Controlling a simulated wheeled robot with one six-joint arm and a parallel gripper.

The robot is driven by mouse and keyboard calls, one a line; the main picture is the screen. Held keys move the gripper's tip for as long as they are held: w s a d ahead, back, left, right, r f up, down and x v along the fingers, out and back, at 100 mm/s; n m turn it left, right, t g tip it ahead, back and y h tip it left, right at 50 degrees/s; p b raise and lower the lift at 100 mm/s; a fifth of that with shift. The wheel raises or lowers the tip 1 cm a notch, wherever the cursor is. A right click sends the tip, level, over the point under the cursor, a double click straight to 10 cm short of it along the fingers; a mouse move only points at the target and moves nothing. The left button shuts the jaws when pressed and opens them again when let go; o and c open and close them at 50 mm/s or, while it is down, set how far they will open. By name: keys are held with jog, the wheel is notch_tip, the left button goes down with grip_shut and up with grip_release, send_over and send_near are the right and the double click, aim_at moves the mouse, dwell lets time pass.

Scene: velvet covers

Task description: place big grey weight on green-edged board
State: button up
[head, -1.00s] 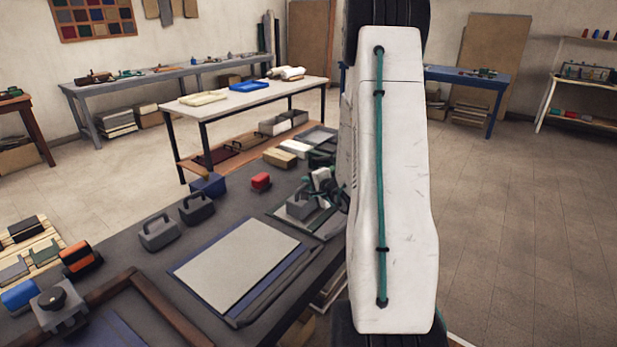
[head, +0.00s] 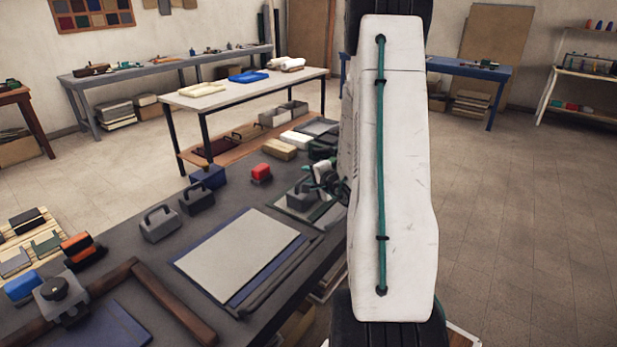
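A grey weight (head: 300,198) is at the green-edged board (head: 326,213) on the dark table, just left of my arm. It appears to be on or just above the board; I cannot tell if it touches. My gripper (head: 322,180) is at the upper right of this weight, small and partly hidden by my white arm link. Whether its fingers are closed on the weight's handle cannot be made out. Two other handled grey weights, a larger one (head: 160,224) and a darker one (head: 197,199), stand on the table to the left. The board's right part is hidden.
A pale board on a blue sheet (head: 242,254) lies in front, beside a dark bar. A brown frame (head: 172,302) and a knobbed grey block (head: 62,297) are at front left.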

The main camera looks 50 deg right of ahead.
jog(key=v, duration=1.1)
jog(key=w+a+r+n+y, duration=0.2)
jog(key=w+a+r+y, duration=0.1)
jog(key=a, duration=0.3)
jog(key=w+a+r+n+y, duration=0.2)
jog(key=a+r+n+y, duration=0.15)
jog(key=a, duration=0.25)
jog(key=s+a+r+n+g+y, duration=0.2)
jog(key=a+r+n+g+y, duration=0.15)
jog(key=a, duration=0.65)
jog(key=s+a+r+n+g+y, duration=0.2)
jog(key=a+r+n+g+y, duration=0.15)
jog(key=a, duration=0.75)
jog(key=s+a+n+g+h, duration=0.2)
jog(key=s+a+n+g, duration=0.35)
jog(key=s, duration=0.25)
jog(key=s+d+r+n+h, duration=0.1)
jog(key=s+d+r+h, duration=0.1)
jog(key=s+h, duration=0.5)
jog(key=shift+s+d+r+n, duration=0.25)
jog(key=shift+s+d+n, duration=0.15)
jog(key=shift+s, duration=0.5)
jog(key=shift+h, duration=0.25)
